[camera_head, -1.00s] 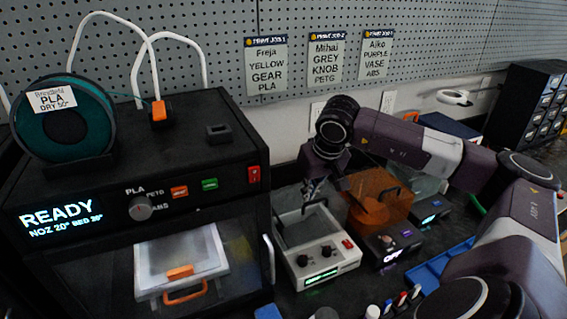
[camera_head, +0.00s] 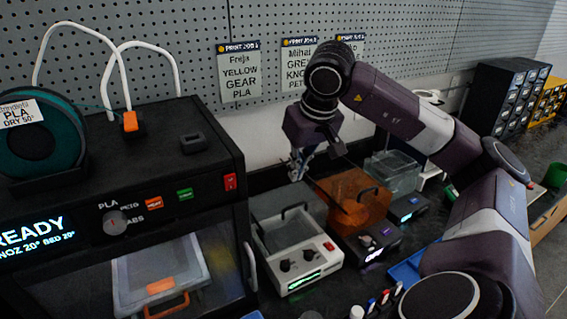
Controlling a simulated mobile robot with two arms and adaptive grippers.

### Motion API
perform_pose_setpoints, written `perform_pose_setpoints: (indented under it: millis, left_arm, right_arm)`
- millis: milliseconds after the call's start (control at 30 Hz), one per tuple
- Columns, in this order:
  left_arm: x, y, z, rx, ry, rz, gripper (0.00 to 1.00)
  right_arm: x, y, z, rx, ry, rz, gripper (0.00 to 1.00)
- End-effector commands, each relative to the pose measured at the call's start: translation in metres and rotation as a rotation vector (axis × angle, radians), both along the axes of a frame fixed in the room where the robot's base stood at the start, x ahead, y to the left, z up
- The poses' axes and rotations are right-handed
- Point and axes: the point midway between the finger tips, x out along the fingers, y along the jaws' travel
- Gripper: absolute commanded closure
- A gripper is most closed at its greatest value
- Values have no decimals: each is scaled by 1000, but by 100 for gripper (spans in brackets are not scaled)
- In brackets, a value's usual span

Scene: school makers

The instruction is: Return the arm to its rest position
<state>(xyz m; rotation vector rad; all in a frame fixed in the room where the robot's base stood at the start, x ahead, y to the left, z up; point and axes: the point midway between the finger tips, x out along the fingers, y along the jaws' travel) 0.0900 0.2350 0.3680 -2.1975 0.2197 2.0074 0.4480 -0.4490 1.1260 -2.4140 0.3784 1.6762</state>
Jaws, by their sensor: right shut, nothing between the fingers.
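My right arm (camera_head: 420,120) reaches in from the right and bends down over the bench. My right gripper (camera_head: 297,168) hangs from its wrist, shut and empty, just above the back of the white machine (camera_head: 318,279) with knobs and a green display. It appears apart from the machine and its handle. An orange translucent box (camera_head: 352,200) on a dark base is close to the right of the gripper. My left gripper is not in view.
A black 3D printer (camera_head: 200,205) with a READY screen and a teal spool (camera_head: 45,145) stands at left. A clear box (camera_head: 393,172), a blue tray (camera_head: 406,271) and markers lie right of centre. Black drawers (camera_head: 500,95) stand far right. A pegboard wall (camera_head: 150,30) is behind.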

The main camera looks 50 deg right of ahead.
Motion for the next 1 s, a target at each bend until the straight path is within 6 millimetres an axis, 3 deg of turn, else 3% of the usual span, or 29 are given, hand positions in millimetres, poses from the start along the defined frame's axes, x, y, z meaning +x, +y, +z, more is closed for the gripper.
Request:
perform_pose_setpoints:
  millis: [333,600,1000]
  left_arm:
    - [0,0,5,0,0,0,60]
    - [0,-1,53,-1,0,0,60]
    - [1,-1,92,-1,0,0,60]
  right_arm:
    - [-1,0,9,0,-1,0,100]
    - [-1,0,56,0,-1,0,100]
    - [-1,0,96,0,-1,0,100]
